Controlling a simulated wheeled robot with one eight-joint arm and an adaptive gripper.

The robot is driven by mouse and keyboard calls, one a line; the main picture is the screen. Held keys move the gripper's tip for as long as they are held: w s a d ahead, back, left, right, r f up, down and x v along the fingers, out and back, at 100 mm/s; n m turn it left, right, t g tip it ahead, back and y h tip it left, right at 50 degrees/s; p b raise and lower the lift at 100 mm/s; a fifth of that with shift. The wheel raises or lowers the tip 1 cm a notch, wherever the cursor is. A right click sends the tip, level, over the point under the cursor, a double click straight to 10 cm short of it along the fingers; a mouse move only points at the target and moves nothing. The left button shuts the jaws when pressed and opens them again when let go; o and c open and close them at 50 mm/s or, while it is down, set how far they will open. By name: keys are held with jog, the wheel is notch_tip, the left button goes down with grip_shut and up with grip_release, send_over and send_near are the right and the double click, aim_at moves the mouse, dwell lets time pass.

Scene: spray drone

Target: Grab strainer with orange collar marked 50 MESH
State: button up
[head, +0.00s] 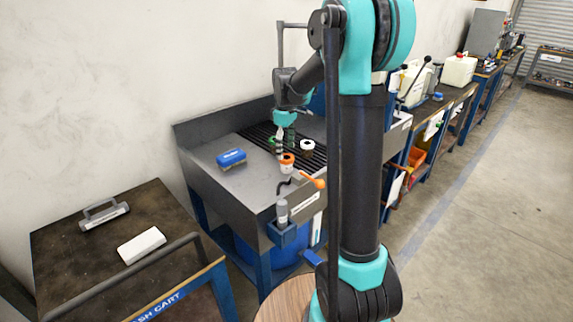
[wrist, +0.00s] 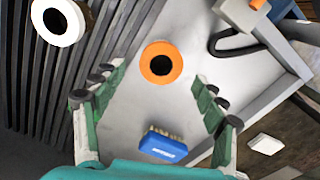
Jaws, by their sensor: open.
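The strainer with the orange collar (head: 287,159) stands on the grey sink top beside the slatted drain; its marking is not readable. In the wrist view its orange ring (wrist: 146,63) with a dark centre is seen from above, between and beyond the fingertips. My gripper (head: 282,142) points down above the sink, just behind the strainer in the head view. In the wrist view my gripper (wrist: 158,80) has its green fingers spread wide, with nothing between them. Whether the fingers are level with the collar cannot be told.
A white-collared strainer (head: 307,145) stands on the slats, also in the wrist view (wrist: 42,22). A green-collared one is partly hidden behind my gripper. A blue brush (head: 231,158) lies left on the sink top. An orange-handled tap (head: 313,181) is at the front edge.

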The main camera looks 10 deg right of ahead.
aim_at(286, 157)
jog(key=shift+s+d+f, duration=0.1)
jog(key=shift+f, duration=2.8)
jog(key=shift+c, duration=0.5)
jog(key=c, duration=1.1)
jog(key=shift+r, duration=0.1)
jog(key=shift+c, duration=0.2)
